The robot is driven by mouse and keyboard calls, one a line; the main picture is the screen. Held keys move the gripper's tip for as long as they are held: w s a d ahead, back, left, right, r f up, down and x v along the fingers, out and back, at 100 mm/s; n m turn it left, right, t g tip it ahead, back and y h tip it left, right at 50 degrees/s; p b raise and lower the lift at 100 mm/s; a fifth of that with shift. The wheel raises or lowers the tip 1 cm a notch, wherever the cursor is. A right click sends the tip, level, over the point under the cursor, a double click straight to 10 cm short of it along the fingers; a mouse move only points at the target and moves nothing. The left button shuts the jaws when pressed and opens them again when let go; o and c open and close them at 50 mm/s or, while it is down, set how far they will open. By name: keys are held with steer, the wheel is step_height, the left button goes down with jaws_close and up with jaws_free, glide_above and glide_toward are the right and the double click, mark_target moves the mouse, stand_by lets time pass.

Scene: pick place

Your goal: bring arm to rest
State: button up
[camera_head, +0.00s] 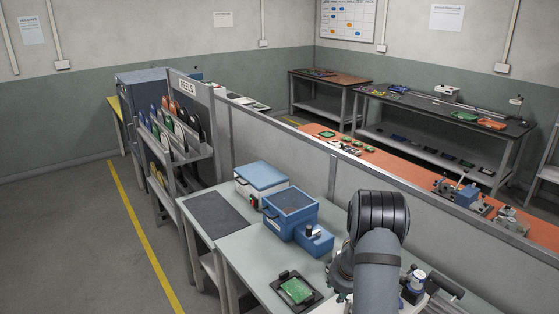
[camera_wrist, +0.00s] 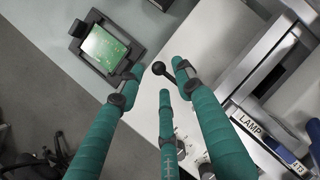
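My gripper (camera_wrist: 157,78) shows in the wrist view as three teal fingers. Their tips are spread apart and nothing is held between them. In the head view my dark grey arm (camera_head: 377,262) stands over the near right part of the pale bench (camera_head: 235,248), and it mostly hides the gripper. A green circuit board (camera_head: 297,290) lies in a black holder left of the arm. The board also shows at the upper left of the wrist view (camera_wrist: 104,48), apart from the fingers.
A dark mat (camera_head: 213,214) lies at the bench's left. A low partition (camera_head: 290,152) runs behind. A labelled LAMP unit (camera_wrist: 262,128) is right of the fingers.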

steer(key=shift+w, duration=0.25)
steer(key=shift+w+f, duration=0.25)
steer(key=shift+f, duration=0.25)
steer(key=shift+s+a+n+y+p, duration=0.15)
steer(key=shift+n+y+p, duration=0.15)
steer(key=shift+n, duration=0.3)
steer(key=shift+s+a+n+y+p, duration=0.15)
steer(key=shift+n+y+p, duration=0.1)
steer(key=shift+n, duration=0.35)
steer(key=a+p+v, duration=0.1)
steer(key=p+v, duration=0.2)
steer(key=v, duration=0.7)
steer(key=shift+d+n, duration=0.3)
steer(key=shift+d, duration=0.2)
steer(key=shift+s, duration=0.1)
